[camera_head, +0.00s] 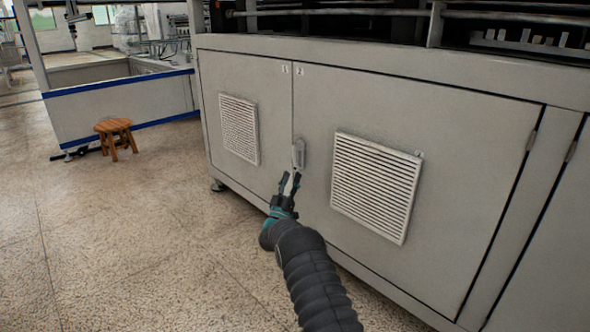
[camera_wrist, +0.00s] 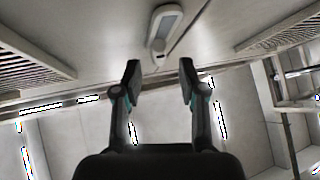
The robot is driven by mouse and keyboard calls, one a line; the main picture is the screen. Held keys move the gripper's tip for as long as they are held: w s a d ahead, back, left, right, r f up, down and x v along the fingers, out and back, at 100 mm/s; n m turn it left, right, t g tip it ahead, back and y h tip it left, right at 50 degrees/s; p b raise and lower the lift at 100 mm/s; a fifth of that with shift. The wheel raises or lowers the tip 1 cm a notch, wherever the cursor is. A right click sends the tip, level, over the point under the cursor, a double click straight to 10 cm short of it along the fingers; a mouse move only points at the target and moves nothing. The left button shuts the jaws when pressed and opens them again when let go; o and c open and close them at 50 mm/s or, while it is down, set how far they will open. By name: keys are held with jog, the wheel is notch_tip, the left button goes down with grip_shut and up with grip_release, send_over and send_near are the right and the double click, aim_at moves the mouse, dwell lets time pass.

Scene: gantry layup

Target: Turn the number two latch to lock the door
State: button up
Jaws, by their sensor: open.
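The number two door (camera_head: 440,125) is the right grey cabinet door, with a small "2" label at its upper left corner. It looks closed, flush with the door on its left. The latch (camera_head: 299,153) is a small pale upright oval plate at this door's left edge, by the seam. My gripper (camera_head: 290,181) is open and empty, just below the latch and apart from it. In the wrist view the latch (camera_wrist: 166,26) shows as a rounded housing with a grey inset, beyond the open fingers (camera_wrist: 160,68). I cannot tell whether the latch is locked.
The number one door (camera_head: 270,110) is at left with a louvred vent (camera_head: 239,128). Another vent (camera_head: 374,186) sits right of the latch. A wooden stool (camera_head: 116,138) stands on the floor at far left.

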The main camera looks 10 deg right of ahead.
jog(key=v, duration=0.6)
jog(key=shift+s, duration=0.1)
jog(key=shift+c, duration=0.2)
